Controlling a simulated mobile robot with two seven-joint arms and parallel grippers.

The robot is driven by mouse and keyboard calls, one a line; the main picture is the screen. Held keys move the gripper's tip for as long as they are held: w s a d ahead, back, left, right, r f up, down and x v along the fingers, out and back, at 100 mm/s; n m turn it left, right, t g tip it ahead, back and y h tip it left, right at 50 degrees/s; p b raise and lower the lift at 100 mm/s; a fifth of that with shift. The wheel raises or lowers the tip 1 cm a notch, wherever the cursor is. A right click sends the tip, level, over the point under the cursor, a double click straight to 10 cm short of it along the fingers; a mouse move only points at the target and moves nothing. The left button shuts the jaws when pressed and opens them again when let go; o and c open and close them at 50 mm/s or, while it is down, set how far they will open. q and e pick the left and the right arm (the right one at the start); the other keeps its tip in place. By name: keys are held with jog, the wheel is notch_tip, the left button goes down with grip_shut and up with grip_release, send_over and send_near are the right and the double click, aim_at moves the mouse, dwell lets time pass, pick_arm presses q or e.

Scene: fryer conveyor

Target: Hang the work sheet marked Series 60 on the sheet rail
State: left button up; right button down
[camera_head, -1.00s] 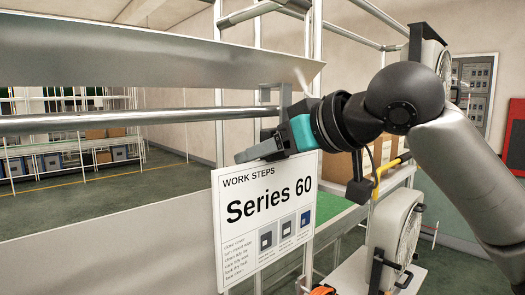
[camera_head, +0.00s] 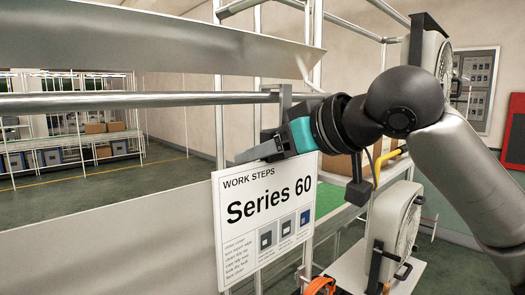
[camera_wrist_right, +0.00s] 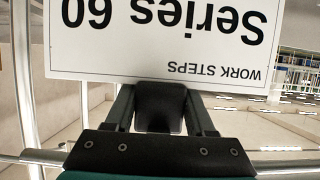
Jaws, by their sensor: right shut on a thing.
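The white work sheet marked Series 60 (camera_head: 250,235) hangs below my right gripper (camera_head: 255,153), which is shut on its top edge. It is upright, with its printed face towards the head camera. In the right wrist view the sheet (camera_wrist_right: 150,60) appears upside down, with its top edge at my right fingers (camera_wrist_right: 160,95). A horizontal metal rail (camera_head: 120,103) runs from the left, a little above the gripper in the head view. The sheet is apart from it in the picture; the depth between them is unclear. My left gripper is out of view.
A grey sloped panel (camera_head: 150,45) is above the rail and a pale panel (camera_head: 110,215) below it. Upright posts (camera_head: 219,120) stand behind the sheet. A white fan unit (camera_head: 395,225) stands to the right, under my arm. Shelving (camera_head: 70,130) is far back left.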

jog(key=shift+f, duration=0.15)
jog(key=shift+c, duration=0.8)
grip_release()
